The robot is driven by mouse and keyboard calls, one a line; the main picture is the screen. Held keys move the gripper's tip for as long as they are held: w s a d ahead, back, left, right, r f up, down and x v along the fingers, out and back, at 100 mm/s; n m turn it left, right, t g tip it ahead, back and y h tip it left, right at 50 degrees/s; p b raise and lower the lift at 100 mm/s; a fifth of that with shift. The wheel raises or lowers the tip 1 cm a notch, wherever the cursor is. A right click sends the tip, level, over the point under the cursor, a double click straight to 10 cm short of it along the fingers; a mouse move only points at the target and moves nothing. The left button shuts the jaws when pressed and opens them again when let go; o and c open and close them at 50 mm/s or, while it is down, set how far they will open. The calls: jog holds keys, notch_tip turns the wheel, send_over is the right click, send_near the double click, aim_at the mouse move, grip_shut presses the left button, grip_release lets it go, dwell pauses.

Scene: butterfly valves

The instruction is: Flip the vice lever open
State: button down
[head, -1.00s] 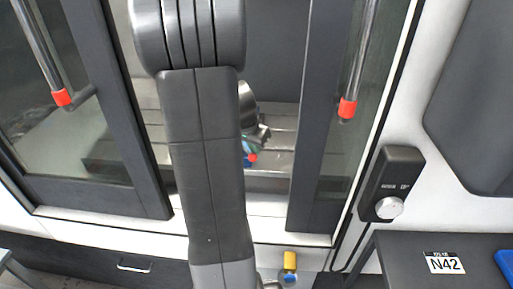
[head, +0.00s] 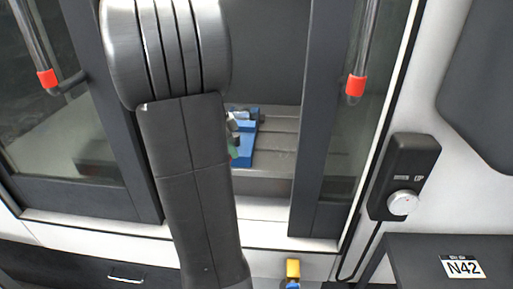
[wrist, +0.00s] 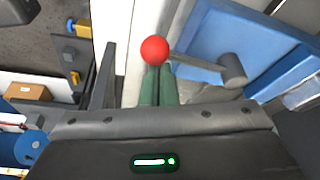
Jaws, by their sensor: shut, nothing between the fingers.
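The blue vice (head: 244,148) sits inside the machine, partly hidden behind my arm in the head view. In the wrist view its blue body (wrist: 225,40) fills the upper right. The lever (wrist: 198,63) is a grey rod running from a round grey hub at right to a red ball knob (wrist: 155,50) at left. My gripper (wrist: 157,78) is shut and empty, its green fingers together. The fingertips are right at the red knob; I cannot tell whether they touch it. In the head view only a bit of the gripper shows beside my arm.
The machine's opening lies between two dark door frames (head: 322,120) with red-tipped handles (head: 355,85). A grey control box (head: 405,170) is at right, above a dark table labelled N42 (head: 440,250). A yellow-topped blue fitting (head: 292,270) sits low in front. The grey bed right of the vice is bare.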

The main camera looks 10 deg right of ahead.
jog(key=a+m, duration=0.1)
jog(key=w+a+m, duration=0.1)
jog(key=shift+a+m+g, duration=0.1)
jog(key=shift+m+g, duration=0.3)
jog(key=shift+w+a+m+g+p, duration=0.25)
jog(key=shift+w+a+m, duration=0.2)
jog(key=shift+a+m, duration=0.2)
jog(key=shift+w+a+m+g+p, duration=0.15)
jog(key=shift+w+a+m+g, duration=0.1)
jog(key=shift+w+a+m, duration=0.25)
jog(key=shift+a, duration=0.1)
jog(key=d, duration=0.1)
jog(key=s+d, duration=0.1)
jog(key=d+r, duration=0.1)
jog(key=d, duration=0.1)
jog(key=shift+s, duration=0.4)
jog(key=v, duration=1)
jog(key=shift+f, duration=0.15)
